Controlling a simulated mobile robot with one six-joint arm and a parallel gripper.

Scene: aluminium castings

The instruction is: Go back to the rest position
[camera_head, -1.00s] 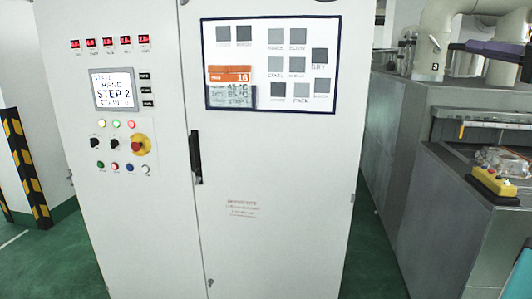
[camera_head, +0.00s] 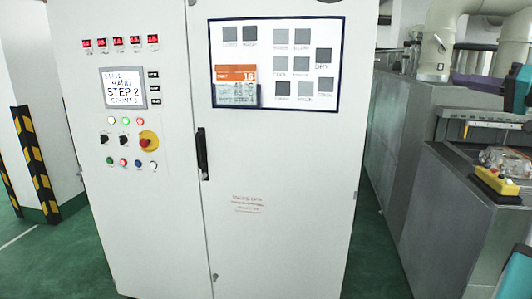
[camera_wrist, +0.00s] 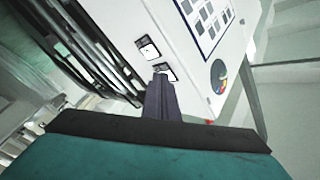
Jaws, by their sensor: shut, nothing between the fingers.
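My gripper (camera_wrist: 162,80) shows in the wrist view. Its dark fingers are together and hold nothing. Behind the fingers, tilted in that view, is a white cabinet side with dark-framed labels or panels and a round coloured dial. In the head view my gripper's fingers cannot be made out; only teal and dark parts of my arm show at the right edge. The white control cabinet (camera_head: 275,190) stands upright in the middle of the head view, apart from my arm.
The cabinet carries a small screen (camera_head: 123,88), a red and yellow stop knob (camera_head: 148,141) and a black handle (camera_head: 202,153). At right is a grey machine (camera_head: 400,130) with a yellow button box (camera_head: 502,181). A striped post (camera_head: 36,165) stands left. Green floor (camera_head: 375,255) shows between cabinet and machine.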

